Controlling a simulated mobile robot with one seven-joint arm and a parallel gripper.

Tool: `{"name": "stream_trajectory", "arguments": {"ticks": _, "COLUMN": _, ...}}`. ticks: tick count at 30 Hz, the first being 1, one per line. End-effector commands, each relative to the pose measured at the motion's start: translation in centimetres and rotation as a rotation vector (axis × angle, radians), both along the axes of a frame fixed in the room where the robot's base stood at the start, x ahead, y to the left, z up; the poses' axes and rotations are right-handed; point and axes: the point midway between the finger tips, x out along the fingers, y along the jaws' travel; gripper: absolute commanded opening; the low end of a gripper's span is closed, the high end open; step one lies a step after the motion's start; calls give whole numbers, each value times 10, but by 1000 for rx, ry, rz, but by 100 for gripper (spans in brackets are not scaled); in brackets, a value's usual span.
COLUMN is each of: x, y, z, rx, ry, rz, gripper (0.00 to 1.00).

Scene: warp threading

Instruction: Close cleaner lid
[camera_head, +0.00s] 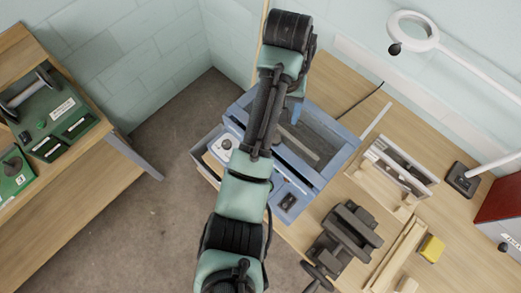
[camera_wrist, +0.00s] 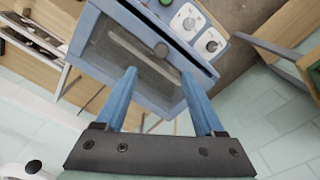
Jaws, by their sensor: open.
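The cleaner (camera_head: 342,163) is a blue box on the wooden bench, partly hidden by my arm in the head view. Its lid (camera_head: 318,137) is a blue frame with a clear window. A dark gap runs along the lid edge beside the dial panel; how far the lid stands up is hard to tell. My gripper (camera_wrist: 159,72) is open, its two blue fingers spread in front of the lid, with nothing visibly held. Contact with the lid is unclear.
The control panel with white dials (camera_wrist: 187,20) lies beside the lid. Right of the cleaner on the bench are a wooden rack (camera_head: 398,166), a dark vise (camera_head: 345,235) and a yellow block (camera_head: 431,248). A white lamp (camera_head: 412,32) reaches in at upper right. Floor is clear at left.

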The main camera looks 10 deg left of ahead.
Motion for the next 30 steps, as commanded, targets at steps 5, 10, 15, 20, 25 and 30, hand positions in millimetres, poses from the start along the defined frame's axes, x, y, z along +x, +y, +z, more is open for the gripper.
{"name": "stream_trajectory", "arguments": {"ticks": 5, "x": -1, "y": 1, "z": -10, "rx": 16, "ry": 12, "rz": 11, "gripper": 70}}
{"name": "stream_trajectory", "arguments": {"ticks": 10, "x": -1, "y": 0, "z": -33, "rx": 13, "ry": 11, "rz": 9, "gripper": 70}}
{"name": "stream_trajectory", "arguments": {"ticks": 15, "x": 0, "y": 0, "z": -57, "rx": 13, "ry": 10, "rz": 8, "gripper": 70}}
{"name": "stream_trajectory", "arguments": {"ticks": 20, "x": -1, "y": 0, "z": -87, "rx": 12, "ry": 12, "rz": 8, "gripper": 70}}
{"name": "stream_trajectory", "arguments": {"ticks": 25, "x": -1, "y": 1, "z": -108, "rx": 14, "ry": 13, "rz": 9, "gripper": 70}}
{"name": "stream_trajectory", "arguments": {"ticks": 30, "x": 0, "y": 0, "z": -124, "rx": 13, "ry": 11, "rz": 8, "gripper": 70}}
